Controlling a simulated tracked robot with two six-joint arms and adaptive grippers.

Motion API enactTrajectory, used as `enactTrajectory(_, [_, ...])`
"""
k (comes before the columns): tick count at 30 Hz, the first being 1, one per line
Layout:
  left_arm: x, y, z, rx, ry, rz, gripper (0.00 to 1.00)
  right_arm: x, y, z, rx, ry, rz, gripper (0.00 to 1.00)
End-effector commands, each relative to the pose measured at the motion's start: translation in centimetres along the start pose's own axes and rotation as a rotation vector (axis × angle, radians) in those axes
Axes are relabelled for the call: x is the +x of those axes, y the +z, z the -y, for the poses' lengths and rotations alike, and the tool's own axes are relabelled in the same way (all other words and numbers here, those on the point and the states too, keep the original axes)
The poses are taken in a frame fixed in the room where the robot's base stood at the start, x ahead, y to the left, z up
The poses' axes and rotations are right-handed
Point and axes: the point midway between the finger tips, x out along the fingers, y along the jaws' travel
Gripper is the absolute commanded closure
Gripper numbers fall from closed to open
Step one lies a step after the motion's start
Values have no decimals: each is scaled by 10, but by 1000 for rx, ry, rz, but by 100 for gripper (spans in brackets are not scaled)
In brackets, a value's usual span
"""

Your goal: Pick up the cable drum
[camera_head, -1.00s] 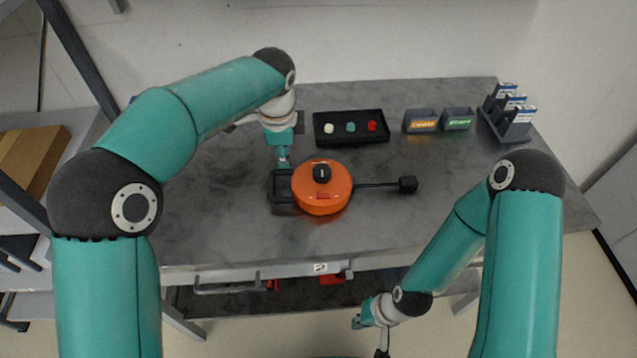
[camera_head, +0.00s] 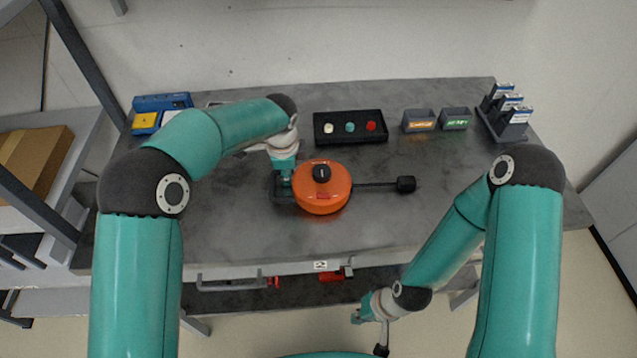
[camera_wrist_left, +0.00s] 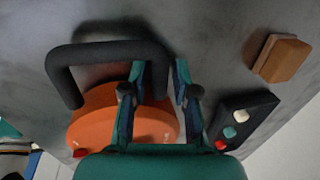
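The orange cable drum (camera_head: 322,188) lies on the grey table, with a black handle (camera_head: 282,204) on its left and a black rod with a block end on its right. My left gripper (camera_head: 284,184) is down at the handle. In the left wrist view, the left gripper's fingers (camera_wrist_left: 160,72) are apart, with one leg of the U-shaped handle (camera_wrist_left: 108,50) between them. The drum (camera_wrist_left: 95,120) shows beyond, partly hidden by the gripper. My right gripper (camera_head: 372,334) hangs low in front of the table, too small to tell its opening.
A black tray with three coloured buttons (camera_head: 350,138) stands behind the drum. Two small labelled bins (camera_head: 438,128) and a dark rack (camera_head: 508,128) stand at the back right. A blue and yellow box (camera_head: 160,110) is at the back left. The table's front is clear.

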Motion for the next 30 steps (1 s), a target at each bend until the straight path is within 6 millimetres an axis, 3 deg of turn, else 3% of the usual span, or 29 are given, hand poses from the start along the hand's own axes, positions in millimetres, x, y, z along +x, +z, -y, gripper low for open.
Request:
enactTrajectory(2, [0, 0, 0, 0, 1, 0, 75, 0, 0, 0, 0, 0, 0, 100])
enactTrajectory(6, [0, 0, 0, 0, 2, 0, 98, 0, 0, 0, 0, 0, 0, 100])
enactTrajectory(7, [0, 0, 0, 0, 2, 0, 100, 0, 0, 0, 0, 0, 0, 100])
enactTrajectory(23, [-2, -1, 1, 0, -1, -1, 100, 0, 0, 0, 0, 0, 0, 100])
enactTrajectory(30, [-13, -2, 4, -1, -3, -2, 100, 2, 0, -1, 0, 0, 0, 100])
